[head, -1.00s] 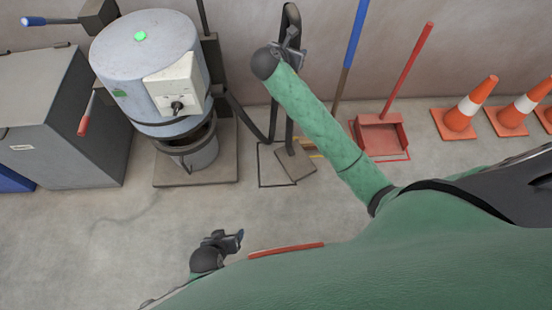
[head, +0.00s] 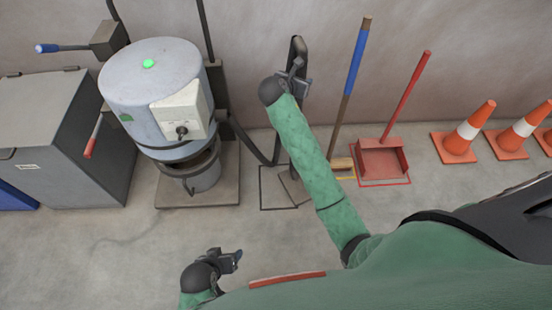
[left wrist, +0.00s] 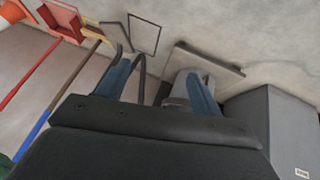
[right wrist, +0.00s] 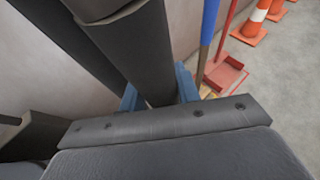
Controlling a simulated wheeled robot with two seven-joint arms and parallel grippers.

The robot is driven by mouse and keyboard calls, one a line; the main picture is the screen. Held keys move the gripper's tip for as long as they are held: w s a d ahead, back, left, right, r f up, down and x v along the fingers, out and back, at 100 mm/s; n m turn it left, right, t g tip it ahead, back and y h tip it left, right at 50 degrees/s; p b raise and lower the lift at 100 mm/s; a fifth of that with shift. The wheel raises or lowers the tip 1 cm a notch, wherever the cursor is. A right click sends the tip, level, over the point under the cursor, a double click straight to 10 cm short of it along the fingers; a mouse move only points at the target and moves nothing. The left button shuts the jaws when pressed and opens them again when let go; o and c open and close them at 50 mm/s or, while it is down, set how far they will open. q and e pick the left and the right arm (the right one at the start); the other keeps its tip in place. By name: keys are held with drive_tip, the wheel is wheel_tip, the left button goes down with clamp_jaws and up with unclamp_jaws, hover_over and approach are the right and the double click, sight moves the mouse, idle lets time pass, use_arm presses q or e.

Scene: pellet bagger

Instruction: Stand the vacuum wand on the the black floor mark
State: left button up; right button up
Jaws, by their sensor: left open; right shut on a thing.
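The vacuum wand (head: 297,48) is a dark upright tube with a looped top and flat foot (head: 294,188), near the wall. My right gripper (head: 298,84) is shut on its upper part; the tube (right wrist: 140,50) fills the right wrist view. The black floor mark (head: 261,190) is a rectangular outline, seen also in the left wrist view (left wrist: 157,40). The foot overlaps the mark's right side in the head view; I cannot tell whether it touches the floor. My sleeve hides part of the tube. My left gripper (head: 236,260) is open and empty over the floor.
The grey-blue pellet machine (head: 150,90) stands left of the mark, with a dark hose (head: 245,139) running from it towards the wand. A blue-handled broom (head: 354,75), red dustpan (head: 382,158) and orange cones (head: 460,135) stand to the right. Front floor is clear.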

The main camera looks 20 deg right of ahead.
use_arm(q)
drive_tip(key=shift+f, duration=0.6)
use_arm(e)
drive_tip(key=w+a+f, duration=0.8)
drive_tip(key=f, duration=0.3)
drive_tip(key=shift+w, duration=0.35)
use_arm(q)
drive_tip(key=shift+r, duration=0.15)
use_arm(e)
drive_tip(key=o, duration=1.1)
drive_tip(key=shift+c, duration=0.2)
use_arm(q)
drive_tip(key=shift+w+r, duration=0.1)
drive_tip(key=shift+r, duration=0.2)
use_arm(e)
drive_tip(key=shift+f, duration=0.1)
use_arm(q)
drive_tip(key=shift+f, duration=0.1)
